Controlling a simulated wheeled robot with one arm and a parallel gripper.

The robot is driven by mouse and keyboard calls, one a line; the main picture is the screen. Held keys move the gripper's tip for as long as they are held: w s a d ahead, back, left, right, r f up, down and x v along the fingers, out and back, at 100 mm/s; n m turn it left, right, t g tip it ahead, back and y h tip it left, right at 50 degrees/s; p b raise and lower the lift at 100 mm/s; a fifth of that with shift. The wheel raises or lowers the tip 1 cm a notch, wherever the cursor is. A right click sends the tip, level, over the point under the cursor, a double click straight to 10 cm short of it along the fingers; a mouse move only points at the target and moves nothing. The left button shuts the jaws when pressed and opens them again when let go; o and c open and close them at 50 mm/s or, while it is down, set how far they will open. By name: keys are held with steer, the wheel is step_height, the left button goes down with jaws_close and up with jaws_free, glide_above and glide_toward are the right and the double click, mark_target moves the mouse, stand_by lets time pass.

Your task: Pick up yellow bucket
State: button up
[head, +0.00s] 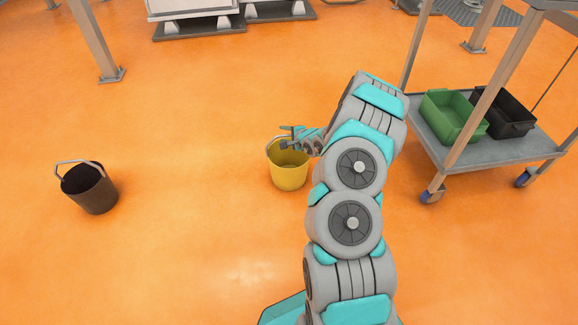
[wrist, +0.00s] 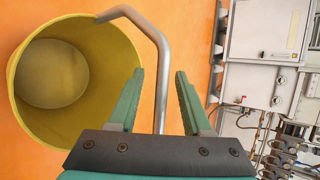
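The yellow bucket (head: 289,175) stands on the orange floor near the middle of the head view. In the wrist view the bucket (wrist: 112,60) fills the left side, its mouth open and empty inside. Its grey handle (wrist: 152,36) is raised and runs between the two fingers of my gripper (wrist: 158,100). The gripper is open, with a finger on each side of the handle and gaps visible. In the head view my gripper (head: 291,138) is at the bucket's top, small and partly merged with the handle.
A black bucket (head: 90,188) stands on the floor at the left. At the right is a cart (head: 480,152) with a green crate (head: 452,116) and a black crate (head: 503,112). Posts and white cabinets stand at the back. The floor around the yellow bucket is clear.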

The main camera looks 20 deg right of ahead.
jaws_close()
stand_by(1.2)
